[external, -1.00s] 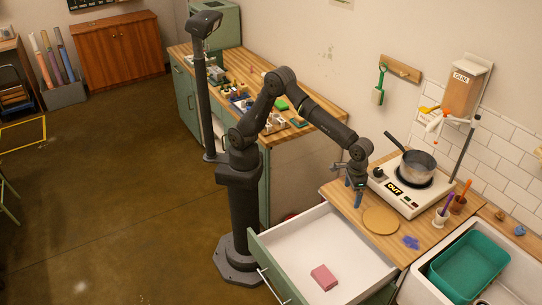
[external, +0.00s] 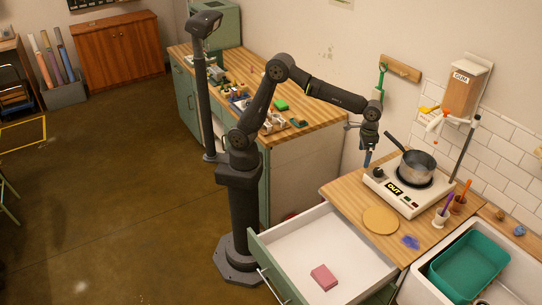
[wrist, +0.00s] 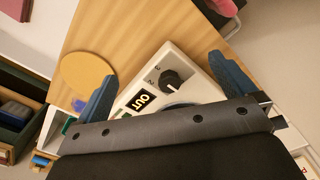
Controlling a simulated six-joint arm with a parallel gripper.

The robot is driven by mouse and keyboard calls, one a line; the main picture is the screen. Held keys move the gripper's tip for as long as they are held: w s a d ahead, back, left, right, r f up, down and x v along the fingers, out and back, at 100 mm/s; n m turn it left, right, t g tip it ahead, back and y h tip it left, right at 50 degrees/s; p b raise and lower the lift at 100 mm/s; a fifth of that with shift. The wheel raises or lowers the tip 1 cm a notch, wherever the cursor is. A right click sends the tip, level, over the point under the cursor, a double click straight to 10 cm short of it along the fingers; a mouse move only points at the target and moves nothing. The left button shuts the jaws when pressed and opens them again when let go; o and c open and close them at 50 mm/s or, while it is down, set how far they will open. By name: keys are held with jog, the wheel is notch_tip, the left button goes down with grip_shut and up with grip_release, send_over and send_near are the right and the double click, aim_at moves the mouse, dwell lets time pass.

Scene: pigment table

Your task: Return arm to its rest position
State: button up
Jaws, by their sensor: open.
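My gripper (external: 367,158) hangs in the air over the left end of the counter, close to the hot plate's left corner. In the wrist view its two blue fingers (wrist: 165,88) stand wide apart with nothing between them. The hot plate (external: 408,199) shows below and beyond the fingers, with its OUT label and dark knob visible. My arm is raised, bent at the elbow, with the forearm reaching right.
A grey saucepan (external: 418,165) stands on the hot plate. A round wooden board (external: 380,220) and a blue patch (external: 410,242) are on the counter. The open drawer (external: 300,250) holds a pink block (external: 324,277). A teal basin (external: 468,265) is at right.

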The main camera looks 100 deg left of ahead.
jog(key=shift+w+a+r, duration=0.1)
jog(key=shift+a+r, duration=0.1)
jog(key=shift+a, duration=1.1)
jog(key=shift+w+a+r, duration=0.1)
jog(key=shift+a+r, duration=0.1)
jog(key=shift+a, duration=1.05)
